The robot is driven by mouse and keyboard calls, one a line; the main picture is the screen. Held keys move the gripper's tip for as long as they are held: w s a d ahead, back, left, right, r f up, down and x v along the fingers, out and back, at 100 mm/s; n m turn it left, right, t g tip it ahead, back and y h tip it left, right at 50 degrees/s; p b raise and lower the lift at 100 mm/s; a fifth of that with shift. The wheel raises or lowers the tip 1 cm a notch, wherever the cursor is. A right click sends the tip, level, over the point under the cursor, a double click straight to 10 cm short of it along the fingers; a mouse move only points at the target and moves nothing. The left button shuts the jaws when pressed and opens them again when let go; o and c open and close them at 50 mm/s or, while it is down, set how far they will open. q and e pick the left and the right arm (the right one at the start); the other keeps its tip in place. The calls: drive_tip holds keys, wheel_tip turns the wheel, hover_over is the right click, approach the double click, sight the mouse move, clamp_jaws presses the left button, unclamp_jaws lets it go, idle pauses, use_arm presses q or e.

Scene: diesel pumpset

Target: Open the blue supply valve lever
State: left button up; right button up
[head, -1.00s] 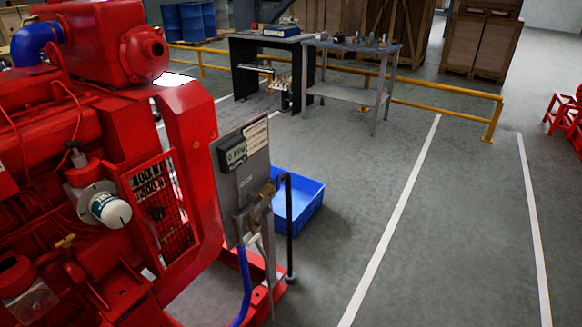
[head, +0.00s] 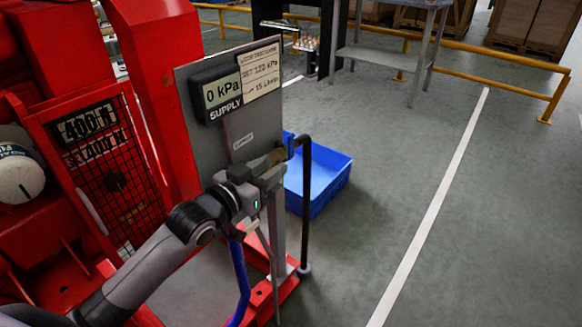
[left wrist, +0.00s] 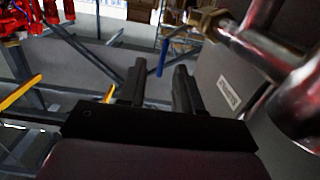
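The blue supply valve lever (left wrist: 162,58) shows in the left wrist view as a thin blue handle. It hangs down on a metal arm from a brass valve body (left wrist: 206,20) on a metal pipe. My left gripper (left wrist: 159,68) is open, its two dark fingers apart. The lever appears in the gap between the fingertips; I cannot tell whether it is within their reach. In the head view my left gripper (head: 268,176) is at the lower right of the grey panel (head: 232,135) and covers much of the valve. My right gripper is out of view.
A gauge (head: 222,95) on the panel reads 0 kPa, SUPPLY. A black upright pipe (head: 305,205) stands just right of the gripper, with a blue hose (head: 240,280) below. A blue crate (head: 325,180) is behind. The red engine (head: 150,60) is left; floor to the right is clear.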

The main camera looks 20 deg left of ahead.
sight(288, 146)
use_arm(q)
drive_tip(key=shift+w+a+r+t+h+b, duration=0.1)
drive_tip(key=shift+w+r+t+h+b, duration=0.2)
drive_tip(key=shift+w+r+b, duration=0.4)
drive_tip(key=shift+b+x, duration=0.55)
drive_tip(key=shift+x, duration=3)
clamp_jaws()
